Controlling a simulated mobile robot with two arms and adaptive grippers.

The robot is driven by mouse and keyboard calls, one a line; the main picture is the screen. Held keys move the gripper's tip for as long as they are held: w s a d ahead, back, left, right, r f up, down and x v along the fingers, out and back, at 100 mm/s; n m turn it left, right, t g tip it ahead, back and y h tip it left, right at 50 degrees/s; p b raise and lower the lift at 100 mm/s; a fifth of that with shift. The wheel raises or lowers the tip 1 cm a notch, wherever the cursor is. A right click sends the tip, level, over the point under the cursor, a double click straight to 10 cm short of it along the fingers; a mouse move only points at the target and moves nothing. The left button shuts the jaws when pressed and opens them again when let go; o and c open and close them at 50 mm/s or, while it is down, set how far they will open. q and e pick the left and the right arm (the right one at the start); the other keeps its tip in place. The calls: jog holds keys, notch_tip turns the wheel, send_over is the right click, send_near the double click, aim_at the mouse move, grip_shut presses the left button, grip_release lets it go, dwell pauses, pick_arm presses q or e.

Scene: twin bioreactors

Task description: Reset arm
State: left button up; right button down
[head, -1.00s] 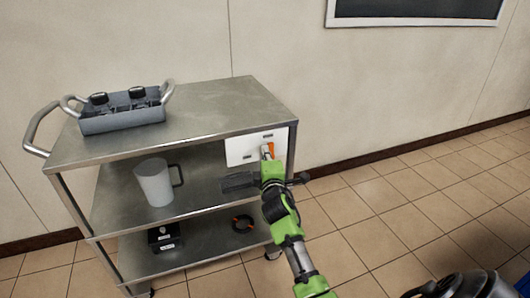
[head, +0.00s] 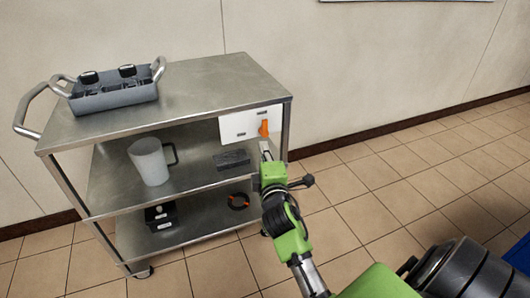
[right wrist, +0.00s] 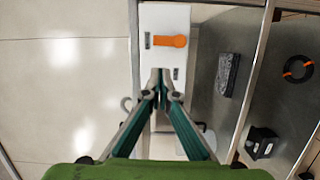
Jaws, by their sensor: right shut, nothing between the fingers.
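My right gripper (head: 265,148) is shut and empty. It is in front of the cart, just below the orange handle (head: 263,128) on the white panel (head: 238,126) under the cart's top shelf. In the right wrist view the fingers (right wrist: 160,78) meet at the tips. There the orange handle (right wrist: 166,41) lies beyond the tips, with a visible gap in the picture. My left gripper is not in view.
The metal cart (head: 200,84) carries a grey tray of bottles (head: 113,96) on top. Its middle shelf holds a white jug (head: 149,162) and a dark block (head: 231,160). Below are a black box (head: 161,215) and an orange-black ring (head: 238,201). Tiled floor (head: 400,165) is clear at right.

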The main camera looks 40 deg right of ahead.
jog(key=shift+v, duration=0.85)
